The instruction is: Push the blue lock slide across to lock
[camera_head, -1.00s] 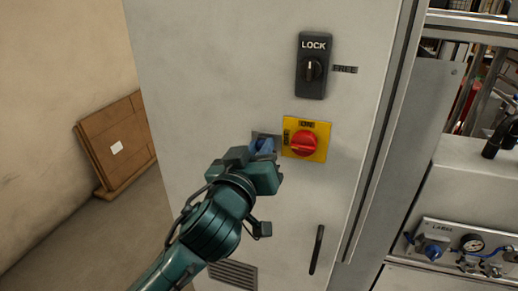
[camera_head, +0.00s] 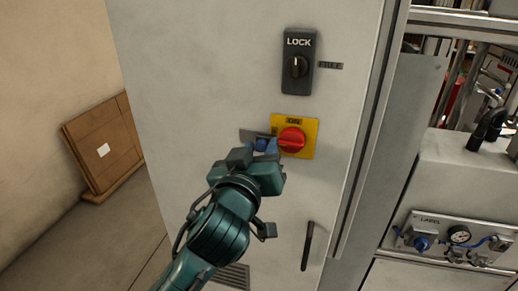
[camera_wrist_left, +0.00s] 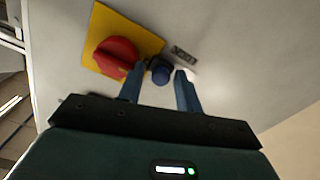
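The blue lock slide (camera_wrist_left: 160,70) shows in the left wrist view as a round blue knob close beside the yellow plate of the red rotary switch (camera_wrist_left: 115,58). My left gripper (camera_wrist_left: 160,92) has its two fingers apart, one on each side of the knob; I cannot tell whether either touches it. In the head view the gripper (camera_head: 264,148) is at the cabinet front, just left of the red switch (camera_head: 291,139), and partly hides the blue slide. A grey strip (camera_head: 247,135) of the slide's mount shows left of the fingers. My right gripper is not in view.
A black LOCK selector (camera_head: 298,65) sits above on the cabinet door (camera_head: 200,60). A dark door handle (camera_head: 308,246) is lower right. Piping and a gauge (camera_head: 459,235) are at the right.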

